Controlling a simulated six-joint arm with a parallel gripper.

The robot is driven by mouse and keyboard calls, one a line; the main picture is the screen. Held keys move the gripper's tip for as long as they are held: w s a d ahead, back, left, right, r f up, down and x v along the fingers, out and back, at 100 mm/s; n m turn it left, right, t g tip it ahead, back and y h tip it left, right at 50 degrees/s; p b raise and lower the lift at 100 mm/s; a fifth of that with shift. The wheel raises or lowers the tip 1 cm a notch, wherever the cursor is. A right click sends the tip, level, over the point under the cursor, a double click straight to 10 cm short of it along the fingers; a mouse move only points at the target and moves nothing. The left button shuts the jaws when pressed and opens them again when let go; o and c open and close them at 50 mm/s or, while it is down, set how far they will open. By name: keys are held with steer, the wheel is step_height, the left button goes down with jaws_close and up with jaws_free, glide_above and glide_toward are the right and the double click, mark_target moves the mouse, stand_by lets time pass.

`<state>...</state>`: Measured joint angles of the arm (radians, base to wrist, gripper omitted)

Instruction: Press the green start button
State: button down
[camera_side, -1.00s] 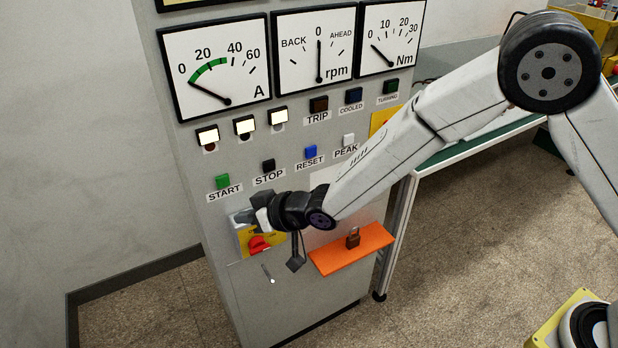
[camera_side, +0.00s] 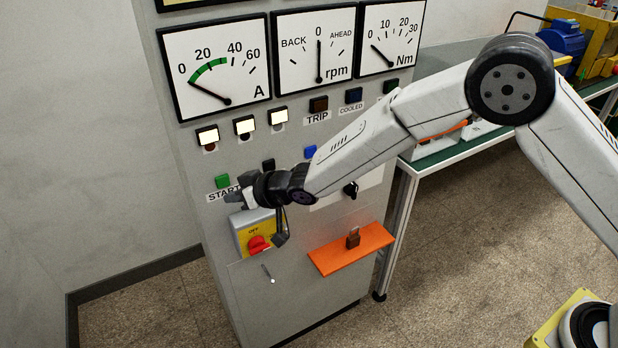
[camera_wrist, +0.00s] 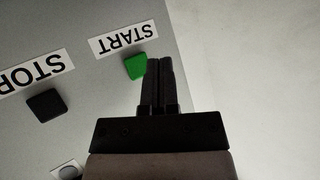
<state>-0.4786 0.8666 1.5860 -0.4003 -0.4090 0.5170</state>
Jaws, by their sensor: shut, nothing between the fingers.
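The green start button (camera_side: 222,181) is on the grey cabinet front, above its START label, in the side view. In the wrist view the green button (camera_wrist: 136,66) shows just left of my fingertips, with the START label (camera_wrist: 124,38) upside down above it. My gripper (camera_side: 236,200) is shut and empty, just below and to the right of the button in the side view, covering the end of the label. In the wrist view my gripper's fingers (camera_wrist: 158,62) lie together. Whether they touch the button or the panel I cannot tell.
The black STOP button (camera_wrist: 47,104) is near my gripper. The yellow switch plate with a red knob (camera_side: 259,245) is just below it. An orange shelf with a padlock (camera_side: 352,250) juts out lower right. Three meters are above, and three lit lamps (camera_side: 244,126) are below them.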

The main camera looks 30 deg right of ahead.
mark_target(218, 188)
steer(key=shift+w, duration=1.2)
steer(key=shift+w, duration=0.85)
stand_by(2.4)
steer(key=shift+s, duration=0.85)
steer(key=shift+s, duration=0.1)
steer(key=shift+s, duration=2.4)
